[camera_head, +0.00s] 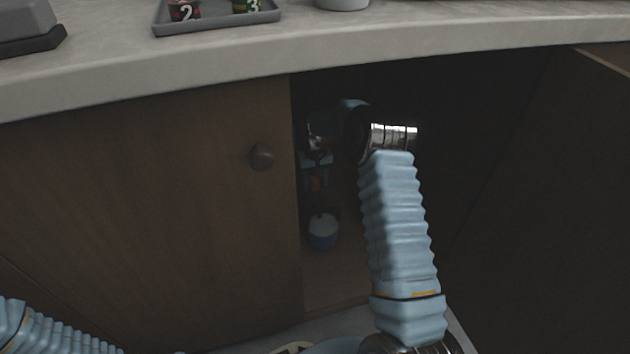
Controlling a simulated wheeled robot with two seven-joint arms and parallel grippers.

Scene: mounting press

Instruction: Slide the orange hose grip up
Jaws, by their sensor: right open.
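My right arm reaches into the dark open cabinet below the counter. My right gripper (317,158) is small and dim there, just inside the left door's edge; it is open. A small orange-red patch, possibly the orange hose grip (317,183), shows just below the gripper. Whether they touch is too dark to tell. The hose itself cannot be made out. My left gripper is out of view; only part of my left arm shows at the lower left.
A brown door (150,210) with a round knob (262,156) closes the left side. A blue and white container (323,230) stands low inside the cabinet. The counter (400,62) overhangs above, holding a grey tray (215,27) with numbered cups. The cabinet's right side looks dark and open.

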